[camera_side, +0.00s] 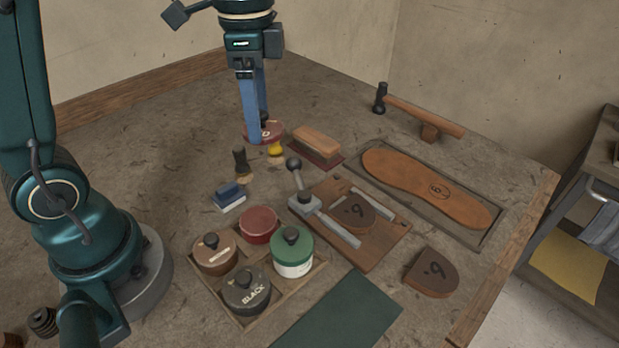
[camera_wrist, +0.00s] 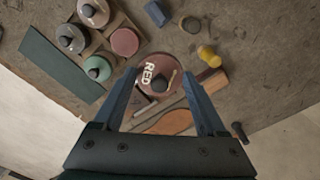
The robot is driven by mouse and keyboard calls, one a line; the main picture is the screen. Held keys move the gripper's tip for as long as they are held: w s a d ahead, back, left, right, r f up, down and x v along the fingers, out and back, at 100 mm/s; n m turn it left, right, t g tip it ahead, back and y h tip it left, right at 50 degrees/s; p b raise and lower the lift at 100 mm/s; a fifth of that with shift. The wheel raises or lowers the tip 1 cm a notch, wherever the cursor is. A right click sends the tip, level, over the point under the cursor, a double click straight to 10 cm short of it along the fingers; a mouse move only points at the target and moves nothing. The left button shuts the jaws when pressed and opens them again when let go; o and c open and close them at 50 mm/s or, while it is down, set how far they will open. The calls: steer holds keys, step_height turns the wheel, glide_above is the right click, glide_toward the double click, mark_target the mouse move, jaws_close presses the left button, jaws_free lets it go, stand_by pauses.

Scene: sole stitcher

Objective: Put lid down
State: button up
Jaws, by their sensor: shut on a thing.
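The red lid (camera_side: 274,131), with a dark knob, is held by my gripper (camera_side: 259,138) above the table. In the wrist view the lid (camera_wrist: 150,60) faces me with the word RED on it, and its knob lies between the fingers of my gripper (camera_wrist: 160,76). The fingers hide part of the lid in the side view. The red tin (camera_side: 259,225) stands lidless in the back right compartment of the wooden tray, its red content showing. It also shows in the wrist view (camera_wrist: 124,42), apart from the lid.
The tray (camera_side: 320,265) also holds a brown tin (camera_side: 214,254), a black tin (camera_side: 246,290) and a green tin (camera_side: 292,252), all lidded. A dark-handled dauber (camera_side: 241,162), yellow-handled dauber (camera_side: 276,151), blue block (camera_side: 229,195) and wooden brush (camera_side: 316,140) stand around. A clamp board (camera_side: 375,247) lies right.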

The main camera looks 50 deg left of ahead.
steer(key=w+d+f+m, duration=0.1)
steer(key=d+f+m, duration=0.2)
steer(key=d+m, duration=0.55)
steer(key=n, duration=0.2)
glide_above(357, 305)
steer(key=shift+m, duration=0.25)
step_height(357, 305, down, 8)
steer(key=shift+r, duration=0.25)
steer(key=shift+f, duration=2.05)
steer(key=shift+f, duration=0.15)
steer(key=o, duration=1.2)
steer(key=shift+o, duration=0.2)
